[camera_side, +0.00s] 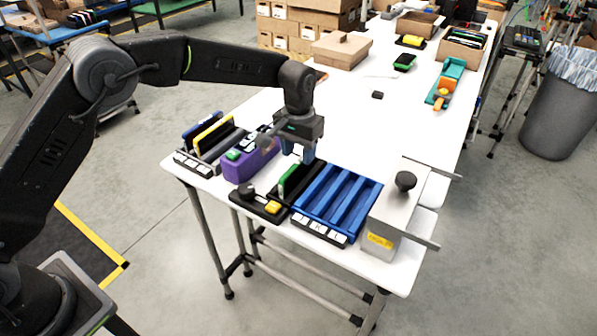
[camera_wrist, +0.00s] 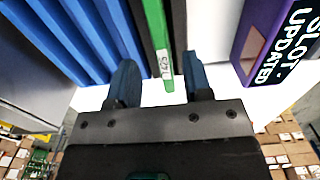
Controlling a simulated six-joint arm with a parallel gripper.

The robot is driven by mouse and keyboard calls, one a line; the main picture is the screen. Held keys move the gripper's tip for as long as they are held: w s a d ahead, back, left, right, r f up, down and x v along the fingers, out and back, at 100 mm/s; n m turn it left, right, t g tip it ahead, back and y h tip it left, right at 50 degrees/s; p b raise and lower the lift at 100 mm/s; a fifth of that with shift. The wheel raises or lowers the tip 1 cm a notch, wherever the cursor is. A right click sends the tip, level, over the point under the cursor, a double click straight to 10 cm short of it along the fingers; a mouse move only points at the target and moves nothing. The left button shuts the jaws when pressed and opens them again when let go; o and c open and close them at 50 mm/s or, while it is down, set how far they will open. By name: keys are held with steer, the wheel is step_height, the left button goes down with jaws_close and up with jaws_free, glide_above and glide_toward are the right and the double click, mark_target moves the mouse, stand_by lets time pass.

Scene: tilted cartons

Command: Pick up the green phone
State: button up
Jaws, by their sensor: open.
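The green phone (camera_side: 288,180) stands on edge in a black holder (camera_side: 262,207) near the front of the white table, between a purple box and a blue slotted rack. In the wrist view the green phone (camera_wrist: 156,28) shows as a narrow upright strip with a white label at its near end. My gripper (camera_side: 302,155) is open and empty, just above and behind the phone in the side view. In the wrist view my gripper's blue fingers (camera_wrist: 160,75) lie one on each side of the line of the phone's near end; I cannot tell the height gap.
The blue rack (camera_side: 364,188) stands right of the phone, and the purple box (camera_side: 232,170) left. A grey metal box (camera_side: 390,212) with a black knob is at the right edge. A black rack (camera_side: 199,166) holds blue and yellow phones. The table's middle is mostly clear.

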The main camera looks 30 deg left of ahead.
mark_target(299, 161)
steer(key=shift+w+a+f, duration=0.15)
steer(key=shift+f, duration=2.55)
steer(key=shift+c, duration=0.4)
steer(key=c, duration=0.7)
steer(key=shift+r, duration=0.1)
jaws_close()
